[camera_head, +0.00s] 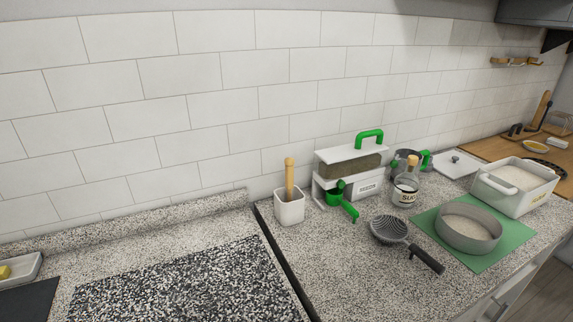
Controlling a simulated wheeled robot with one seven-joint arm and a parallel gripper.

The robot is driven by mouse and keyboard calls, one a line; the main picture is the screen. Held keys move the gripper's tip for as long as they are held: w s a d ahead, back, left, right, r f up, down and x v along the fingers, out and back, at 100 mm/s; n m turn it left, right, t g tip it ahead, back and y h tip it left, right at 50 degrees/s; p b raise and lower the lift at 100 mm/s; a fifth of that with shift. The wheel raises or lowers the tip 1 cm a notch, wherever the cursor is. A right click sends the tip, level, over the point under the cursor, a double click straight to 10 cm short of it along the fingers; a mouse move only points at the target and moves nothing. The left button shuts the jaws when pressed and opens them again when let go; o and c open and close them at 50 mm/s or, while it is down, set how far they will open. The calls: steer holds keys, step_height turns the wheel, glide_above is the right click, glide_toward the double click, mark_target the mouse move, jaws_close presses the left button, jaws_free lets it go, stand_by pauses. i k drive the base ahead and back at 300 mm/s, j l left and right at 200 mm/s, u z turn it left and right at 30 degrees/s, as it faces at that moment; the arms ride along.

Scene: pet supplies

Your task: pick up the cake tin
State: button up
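The cake tin (468,235) is a round, shallow grey metal tin. It stands upright on a green mat (434,215) on the speckled counter at the right. Something pale, like flour or the tin's base, shows inside it. My gripper is not in view.
A black strainer (389,229) with a dark handle lies just left of the mat. A white rectangular container (514,187) stands behind and right of the tin. A glass jar (405,190), a white box with a green handle (351,165) and a utensil cup (289,208) stand along the wall.

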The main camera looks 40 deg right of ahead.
mark_target(468, 228)
steer(key=z, duration=1.55)
